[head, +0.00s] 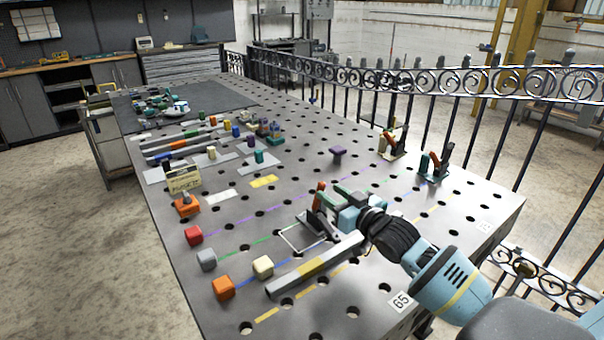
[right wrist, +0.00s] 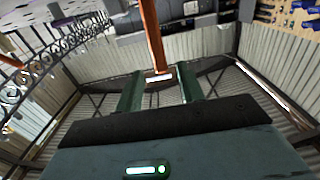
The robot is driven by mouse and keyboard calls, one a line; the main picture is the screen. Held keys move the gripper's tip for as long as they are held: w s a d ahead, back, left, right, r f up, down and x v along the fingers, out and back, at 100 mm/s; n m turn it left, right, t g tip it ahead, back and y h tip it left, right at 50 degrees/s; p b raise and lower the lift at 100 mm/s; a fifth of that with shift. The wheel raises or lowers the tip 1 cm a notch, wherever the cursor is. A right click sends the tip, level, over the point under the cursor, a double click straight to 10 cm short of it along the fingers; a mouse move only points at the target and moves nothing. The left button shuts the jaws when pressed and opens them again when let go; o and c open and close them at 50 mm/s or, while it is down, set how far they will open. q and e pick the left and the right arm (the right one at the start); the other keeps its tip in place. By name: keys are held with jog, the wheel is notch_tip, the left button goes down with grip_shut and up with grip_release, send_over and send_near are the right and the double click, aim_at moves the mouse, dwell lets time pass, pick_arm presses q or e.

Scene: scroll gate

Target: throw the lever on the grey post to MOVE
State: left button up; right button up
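My right gripper (head: 336,198) reaches in from the lower right of the head view, low over the table. In the right wrist view its two green fingers (right wrist: 160,88) stand apart, with nothing visible clamped between them. A red-orange handle on a dark upright part (head: 318,197) shows right beside the fingers in the head view; contact cannot be told. In the right wrist view an orange bar (right wrist: 151,35) ends between the fingertips, near a small white plate. I cannot make out a grey post or the word MOVE. My left gripper is not in view.
A grey bar (head: 295,278) with a yellow band lies on the perforated table (head: 480,205), in front of my right gripper. Coloured blocks, including a red one (head: 194,235), line the left edge. Two clamps (head: 435,166) stand near the scroll fence (head: 440,80).

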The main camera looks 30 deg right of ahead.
jog(key=shift+s+r, duration=0.1)
jog(key=shift+s, duration=0.15)
jog(key=shift+w+a, duration=0.15)
jog(key=shift+w, duration=1.8)
jog(key=shift+w+a, duration=0.15)
jog(key=shift+w, duration=1.75)
jog(key=shift+c, duration=0.2)
grip_shut()
